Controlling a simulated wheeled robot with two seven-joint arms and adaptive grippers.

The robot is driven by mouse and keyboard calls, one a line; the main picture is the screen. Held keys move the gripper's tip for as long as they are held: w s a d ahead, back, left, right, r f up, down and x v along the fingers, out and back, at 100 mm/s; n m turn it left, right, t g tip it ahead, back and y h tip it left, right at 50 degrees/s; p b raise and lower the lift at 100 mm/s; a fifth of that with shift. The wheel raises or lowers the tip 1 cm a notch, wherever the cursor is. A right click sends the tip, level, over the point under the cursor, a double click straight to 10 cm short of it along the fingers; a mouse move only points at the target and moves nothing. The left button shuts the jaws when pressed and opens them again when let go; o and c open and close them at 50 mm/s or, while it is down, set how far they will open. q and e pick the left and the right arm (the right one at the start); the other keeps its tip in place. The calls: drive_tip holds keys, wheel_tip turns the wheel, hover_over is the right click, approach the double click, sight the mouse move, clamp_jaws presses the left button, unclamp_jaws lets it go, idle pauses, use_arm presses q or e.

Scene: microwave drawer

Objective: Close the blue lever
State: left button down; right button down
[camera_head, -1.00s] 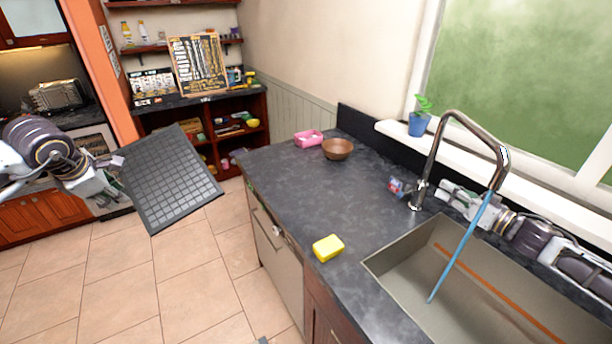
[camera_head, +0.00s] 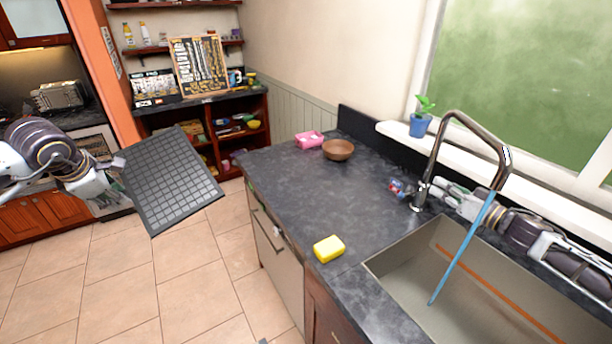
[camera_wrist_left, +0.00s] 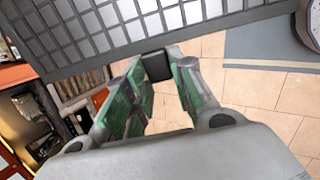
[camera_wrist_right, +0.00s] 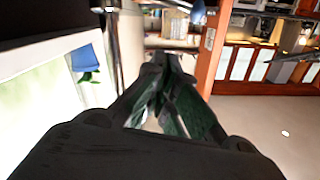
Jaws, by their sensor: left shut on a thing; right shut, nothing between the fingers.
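A small blue and red piece (camera_head: 399,188) sits beside the base of the metal faucet (camera_head: 431,160) on the counter; I cannot tell whether its blue part is the lever. A thin blue streak (camera_head: 462,248) runs from the spout down into the sink. My right gripper (camera_head: 444,190) is shut and empty, just behind and right of the faucet; the exact gap is hidden. In the right wrist view its fingers (camera_wrist_right: 168,62) are together, with the faucet post (camera_wrist_right: 113,45) to their left. My left gripper (camera_head: 119,162) is shut on the edge of a dark gridded panel (camera_head: 172,180).
The sink (camera_head: 400,265) lies in front of the faucet. A yellow sponge (camera_head: 329,248), a brown bowl (camera_head: 338,149) and a pink item (camera_head: 309,139) rest on the counter (camera_head: 290,195). A blue plant pot (camera_head: 420,125) stands on the sill. The middle counter is clear.

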drive_tip(key=shift+w+a, duration=0.3)
drive_tip(key=shift+w, duration=0.2)
use_arm(q)
drive_tip(key=shift+r+p, duration=0.5)
use_arm(e)
drive_tip(key=w+a+f, duration=0.3)
drive_tip(key=f, duration=0.1)
drive_tip(key=shift+w+a, duration=0.2)
drive_tip(key=shift+w, duration=0.1)
idle(0.7)
use_arm(q)
drive_tip(key=shift+r, duration=0.1)
idle(0.4)
